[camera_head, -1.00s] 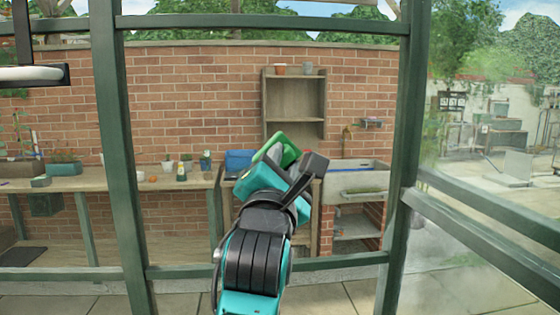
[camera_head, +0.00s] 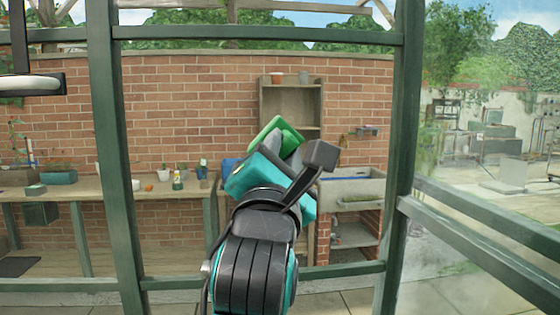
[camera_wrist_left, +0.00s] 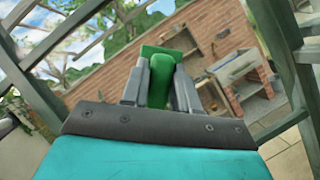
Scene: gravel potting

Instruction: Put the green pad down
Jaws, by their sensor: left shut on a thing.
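The green pad (camera_head: 277,130) is held up in front of me in the head view, beyond my left wrist. My left gripper (camera_head: 280,150) is shut on it. In the left wrist view the pad (camera_wrist_left: 163,52) shows as a flat green plate with a rounded green grip (camera_wrist_left: 160,85), and the two grey fingers of my left gripper (camera_wrist_left: 160,88) close on that grip from both sides. The pad is in the air and tilted. My wrist hides part of it in the head view. My right gripper is not in view.
Green frame posts (camera_head: 108,150) and rails stand around the view. Beyond are a wooden bench (camera_head: 90,188) with pots, a wooden shelf unit (camera_head: 291,100) and a sink (camera_head: 352,186) on brick supports. A brick wall (camera_head: 190,110) closes the back.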

